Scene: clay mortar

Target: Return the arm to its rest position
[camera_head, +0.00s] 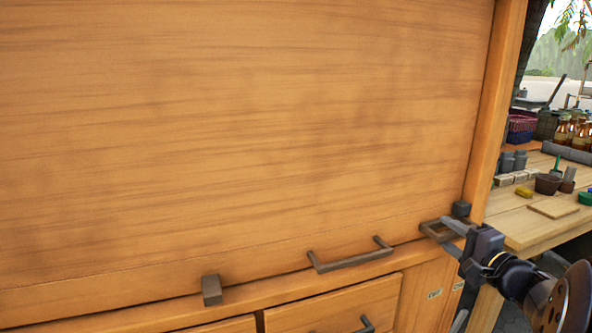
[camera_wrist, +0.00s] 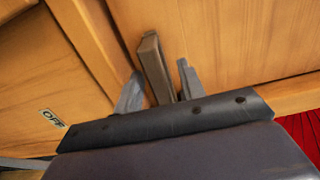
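My gripper (camera_head: 440,230) is at the right end of the ledge below a large wooden panel (camera_head: 240,130). In the wrist view its two grey fingers (camera_wrist: 160,88) are apart, one on each side of a brown bar-shaped piece (camera_wrist: 153,62) on the wood. A small gap shows between the bar and the right finger; contact on the left side is unclear. The dark block (camera_head: 461,209) shows just behind my gripper in the head view. My arm comes in from the lower right.
A dark handle (camera_head: 350,255) and another dark block (camera_head: 211,290) stick out along the panel's lower edge. Drawers lie below. An OFF label (camera_wrist: 53,118) is near the left finger. A workbench (camera_head: 525,222) with pots and bottles stands to the right.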

